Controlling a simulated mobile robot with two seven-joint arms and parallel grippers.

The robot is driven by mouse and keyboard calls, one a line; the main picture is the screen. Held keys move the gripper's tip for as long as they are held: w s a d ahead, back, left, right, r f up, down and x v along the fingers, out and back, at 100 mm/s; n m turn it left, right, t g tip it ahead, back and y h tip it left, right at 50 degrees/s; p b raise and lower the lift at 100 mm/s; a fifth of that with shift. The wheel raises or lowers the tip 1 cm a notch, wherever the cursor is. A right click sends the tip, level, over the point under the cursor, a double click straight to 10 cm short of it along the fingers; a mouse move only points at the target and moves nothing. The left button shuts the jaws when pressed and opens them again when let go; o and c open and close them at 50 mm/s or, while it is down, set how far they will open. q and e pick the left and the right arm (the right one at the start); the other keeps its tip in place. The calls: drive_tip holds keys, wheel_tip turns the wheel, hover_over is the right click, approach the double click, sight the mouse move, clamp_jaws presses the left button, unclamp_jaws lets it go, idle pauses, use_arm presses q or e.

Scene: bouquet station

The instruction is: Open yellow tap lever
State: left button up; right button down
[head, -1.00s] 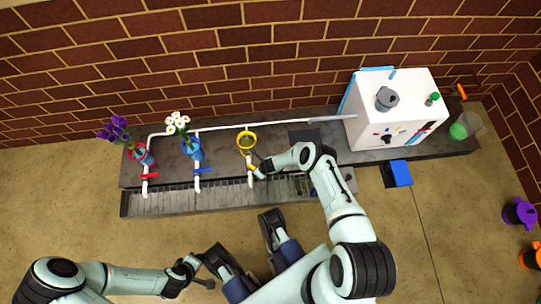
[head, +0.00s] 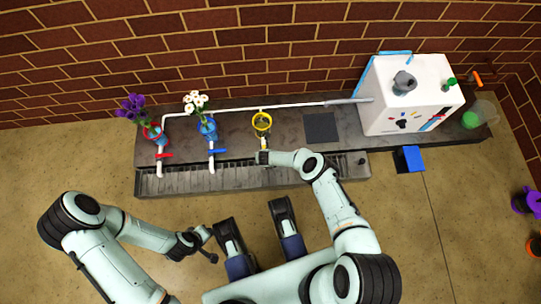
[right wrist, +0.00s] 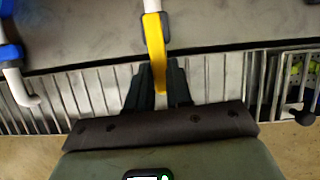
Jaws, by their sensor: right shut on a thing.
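The yellow tap lever (right wrist: 154,45) runs along the white tap toward me in the right wrist view. Its near end lies between the dark fingers of my right gripper (right wrist: 158,85), which is shut on it. In the head view my right gripper (head: 263,156) covers most of the yellow tap, just in front of the empty yellow vase (head: 262,121). My left gripper (head: 207,243) is over the floor, well away from the taps; its jaws are too small to judge.
A red tap lever (head: 164,156) and a blue tap lever (head: 217,152) sit to the left, below vases with purple flowers (head: 133,106) and white flowers (head: 195,101). A slatted drain (head: 185,183) runs along the front. A white box machine (head: 415,105) stands right.

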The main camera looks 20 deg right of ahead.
use_arm(q)
drive_tip(key=shift+f, duration=0.1)
use_arm(e)
drive_tip(key=shift+a+m, duration=0.15)
drive_tip(key=shift+m, duration=0.25)
drive_tip(key=c, duration=1)
unclamp_jaws()
drive_tip(key=p+v, duration=0.2)
drive_tip(key=shift+a+r, duration=0.1)
drive_tip(key=shift+r, duration=0.35)
use_arm(q)
drive_tip(key=w+d+r+t+p, duration=0.1)
drive_tip(key=w+r+t+p, duration=0.1)
drive_tip(key=w+r, duration=0.3)
use_arm(e)
drive_tip(key=shift+v, duration=0.9)
use_arm(q)
drive_tip(key=s+d+r+g+h+p, duration=0.1)
drive_tip(key=s+d+r+p, duration=0.1)
drive_tip(key=s, duration=0.3)
drive_tip(key=s+d+r+m+g+p, duration=0.1)
drive_tip(key=s+d+r+g+p, duration=0.1)
drive_tip(key=s+r, duration=0.3)
drive_tip(key=shift+s+d+g+h+p, duration=0.3)
drive_tip(key=shift+d+h+p, duration=0.1)
drive_tip(key=shift+p, duration=0.1)
use_arm(e)
drive_tip(key=shift+v, duration=4.35)
drive_tip(key=shift+s+a+f, duration=0.1)
